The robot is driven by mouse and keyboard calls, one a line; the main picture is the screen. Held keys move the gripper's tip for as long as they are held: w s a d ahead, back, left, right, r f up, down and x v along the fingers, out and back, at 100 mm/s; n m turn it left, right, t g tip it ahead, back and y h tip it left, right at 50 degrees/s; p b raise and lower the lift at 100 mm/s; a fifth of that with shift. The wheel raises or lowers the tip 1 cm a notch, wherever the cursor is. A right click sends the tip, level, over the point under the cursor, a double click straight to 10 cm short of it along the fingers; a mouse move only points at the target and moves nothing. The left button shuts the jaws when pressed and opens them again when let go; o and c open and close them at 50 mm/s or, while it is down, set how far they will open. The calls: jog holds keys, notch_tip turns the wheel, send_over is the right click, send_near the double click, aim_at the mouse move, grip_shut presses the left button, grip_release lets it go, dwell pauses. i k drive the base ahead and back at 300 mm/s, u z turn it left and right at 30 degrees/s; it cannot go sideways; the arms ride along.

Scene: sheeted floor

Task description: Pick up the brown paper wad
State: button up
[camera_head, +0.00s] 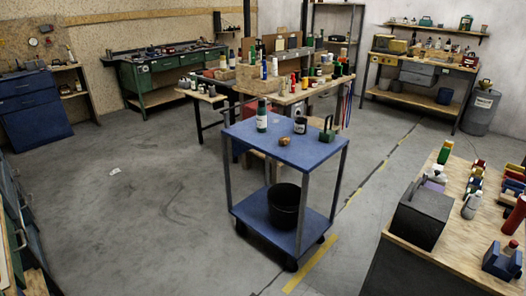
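A small brown crumpled lump (285,141), which looks like the brown paper wad, lies on the top shelf of the blue cart (262,144), near its front edge. It sits apart from the dark bottle (262,115), the dark jar (300,126) and a green object with a handle (327,131) on the same shelf. It is too small to make out its folds. My gripper is not in view.
A black bucket (286,207) stands on the cart's lower shelf. A wooden-topped bench (450,240) with a dark box (419,213) stands at the right. The grey floor left of the cart is open, with a small white scrap (115,171) on it.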

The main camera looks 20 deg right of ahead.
aim_at(284, 140)
jog(key=u, duration=0.2)
jog(key=k, duration=0.75)
jog(key=u, duration=0.6)
jog(key=i, duration=2.4)
jog(key=z, duration=0.05)
